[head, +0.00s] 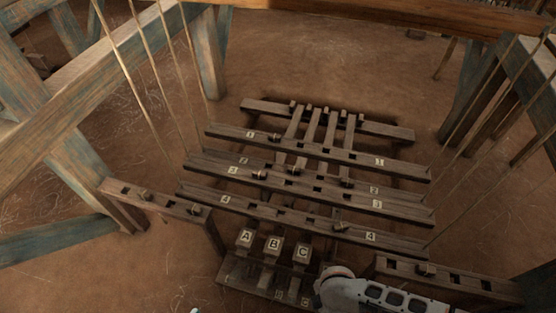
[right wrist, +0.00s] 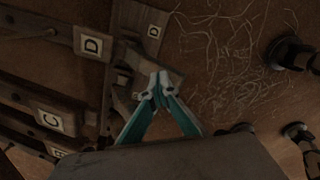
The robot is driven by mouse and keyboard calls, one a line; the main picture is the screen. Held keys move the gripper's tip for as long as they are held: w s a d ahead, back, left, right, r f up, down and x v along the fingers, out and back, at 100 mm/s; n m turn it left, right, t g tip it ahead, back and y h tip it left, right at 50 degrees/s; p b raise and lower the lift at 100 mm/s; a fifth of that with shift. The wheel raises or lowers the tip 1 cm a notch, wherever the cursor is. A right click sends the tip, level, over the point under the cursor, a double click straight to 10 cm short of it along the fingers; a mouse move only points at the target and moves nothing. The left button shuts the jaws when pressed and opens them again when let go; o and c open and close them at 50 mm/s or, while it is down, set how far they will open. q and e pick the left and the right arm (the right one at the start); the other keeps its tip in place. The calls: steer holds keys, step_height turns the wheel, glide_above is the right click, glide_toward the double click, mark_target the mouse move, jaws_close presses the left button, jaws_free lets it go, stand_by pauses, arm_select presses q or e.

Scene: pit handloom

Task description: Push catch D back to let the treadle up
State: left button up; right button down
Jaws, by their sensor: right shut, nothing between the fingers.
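In the right wrist view, my right gripper (right wrist: 160,84) is shut and empty, its teal fingers drawn together. Its tips are at a wooden block (right wrist: 170,62), which looks like catch D; I cannot tell whether they touch it. A small D label (right wrist: 153,31) is on the narrow board beside the block. A larger D label (right wrist: 92,45) marks the treadle end to its left. In the head view, treadles A (head: 245,238), B (head: 273,247) and C (head: 302,253) show, while D and my right gripper are hidden behind my right arm.
Treadle C's label (right wrist: 50,117) is left of my gripper in the wrist view. Numbered wooden bars (head: 318,160) lie beyond the treadles. A pegged rail (head: 455,277) stands right of my arm, another (head: 150,198) at left. Cords hang on both sides. Bare earth floor surrounds them.

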steer(key=shift+s+f, duration=0.7)
steer(key=shift+f, duration=0.1)
arm_select(q)
steer(key=s+f, duration=0.2)
steer(key=f, duration=0.1)
steer(key=shift+d+f+g, duration=0.2)
steer(key=shift+g, duration=0.2)
arm_select(e)
steer(key=shift+r, duration=0.1)
steer(key=shift+w+r+p, duration=0.1)
steer(key=shift+r+p, duration=0.3)
steer(key=shift+r, duration=0.2)
steer(key=shift+a+r+p, duration=0.15)
steer(key=shift+r+p, duration=0.9)
steer(key=shift+r, duration=0.2)
steer(key=shift+r+p, duration=1)
steer(key=shift+r, duration=0.2)
arm_select(q)
steer(key=w+r+t, duration=0.2)
steer(key=w+r, duration=0.3)
steer(key=r, duration=0.6)
steer(key=shift+r+m+h+p, duration=0.15)
steer(key=shift+m+h+p, duration=0.15)
steer(key=shift+m+p, duration=0.1)
arm_select(e)
steer(key=shift+s+a+r, duration=0.1)
steer(key=shift+s+r, duration=0.25)
